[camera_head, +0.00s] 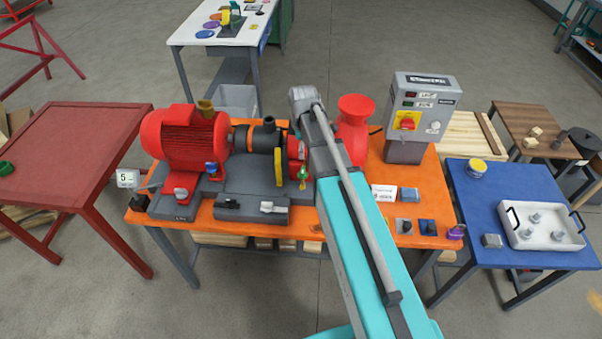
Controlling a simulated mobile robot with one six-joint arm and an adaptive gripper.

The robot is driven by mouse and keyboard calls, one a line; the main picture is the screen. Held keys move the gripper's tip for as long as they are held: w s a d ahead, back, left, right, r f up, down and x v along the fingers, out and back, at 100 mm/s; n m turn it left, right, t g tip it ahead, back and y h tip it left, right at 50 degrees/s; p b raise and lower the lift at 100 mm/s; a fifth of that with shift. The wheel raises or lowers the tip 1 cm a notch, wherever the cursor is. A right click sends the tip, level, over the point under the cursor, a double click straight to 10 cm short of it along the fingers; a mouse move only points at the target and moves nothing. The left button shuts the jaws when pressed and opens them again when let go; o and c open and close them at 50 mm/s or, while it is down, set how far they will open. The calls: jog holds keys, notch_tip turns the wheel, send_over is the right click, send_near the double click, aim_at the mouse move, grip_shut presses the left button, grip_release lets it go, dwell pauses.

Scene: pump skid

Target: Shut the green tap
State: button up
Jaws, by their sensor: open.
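A small green piece (302,184), which looks like the green tap, stands at the front of the pump skid on the orange table (230,213). It is just left of my arm and right of a yellow wheel (279,167). It is too small to tell how its handle is turned. My teal and grey arm reaches up from the bottom across the middle of the picture and covers part of the pump. My gripper cannot be made out; the arm's own far end hides what lies beyond it.
A red motor (186,142) and a dark coupling (257,136) stand left of the tap. A red vessel (355,124) and a grey control box (422,105) stand right of my arm. A red table (68,150) is at left, a blue table (480,218) at right.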

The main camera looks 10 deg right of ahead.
aim_at(302, 169)
jog(key=shift+f+b, duration=4.95)
jog(key=shift+f, duration=0.25)
jog(key=shift+c, duration=0.2)
jog(key=c, duration=1.1)
